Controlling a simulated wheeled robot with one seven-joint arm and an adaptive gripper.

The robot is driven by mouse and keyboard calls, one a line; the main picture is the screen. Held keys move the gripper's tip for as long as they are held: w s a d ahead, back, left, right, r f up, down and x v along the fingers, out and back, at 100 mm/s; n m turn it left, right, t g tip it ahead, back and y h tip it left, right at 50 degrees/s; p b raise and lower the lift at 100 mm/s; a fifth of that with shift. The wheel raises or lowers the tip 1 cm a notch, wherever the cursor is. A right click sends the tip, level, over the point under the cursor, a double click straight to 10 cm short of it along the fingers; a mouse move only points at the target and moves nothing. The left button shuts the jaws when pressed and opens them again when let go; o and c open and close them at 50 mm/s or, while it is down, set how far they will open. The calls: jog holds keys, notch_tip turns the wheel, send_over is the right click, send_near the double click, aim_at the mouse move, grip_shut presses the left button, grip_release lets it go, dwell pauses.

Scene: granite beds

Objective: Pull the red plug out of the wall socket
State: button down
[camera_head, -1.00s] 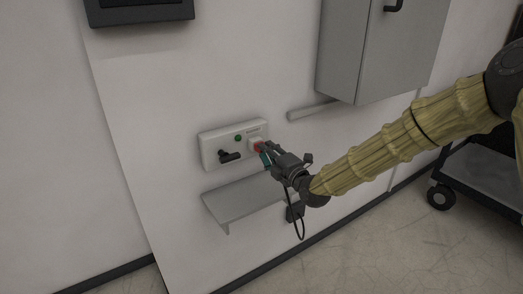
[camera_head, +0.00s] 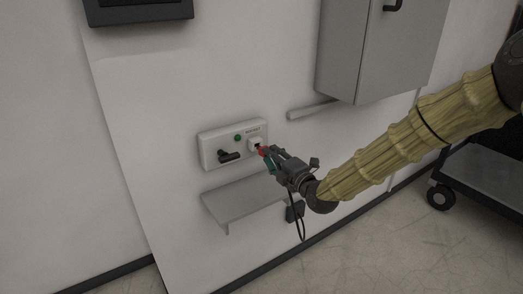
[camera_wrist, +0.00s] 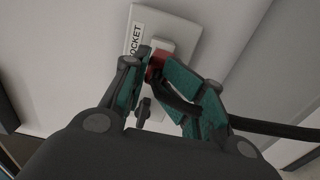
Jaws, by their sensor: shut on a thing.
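The red plug (camera_head: 263,150) is held between the fingers of my gripper (camera_head: 267,154), just in front of the white wall socket (camera_head: 256,143). In the head view a dark opening shows on the socket face beside the plug, and the plug looks drawn away from it. In the wrist view the teal-padded fingers of my gripper (camera_wrist: 158,70) are shut on the red plug (camera_wrist: 156,65), with the pale socket (camera_wrist: 166,47) right behind it. The fingers hide much of the plug. A black cable (camera_wrist: 270,127) runs off to the right.
The white socket panel (camera_head: 208,151) also carries a green light (camera_head: 238,138) and a black handle-like part (camera_head: 229,157). A grey shelf (camera_head: 232,204) juts out below. A grey cabinet (camera_head: 345,55) hangs above right. A dark cart (camera_head: 485,170) stands at the right.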

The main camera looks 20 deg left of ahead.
jog(key=shift+v, duration=1.2)
jog(key=c, duration=1.5)
grip_release()
jog(key=shift+r, duration=0.1)
jog(key=shift+c, duration=0.2)
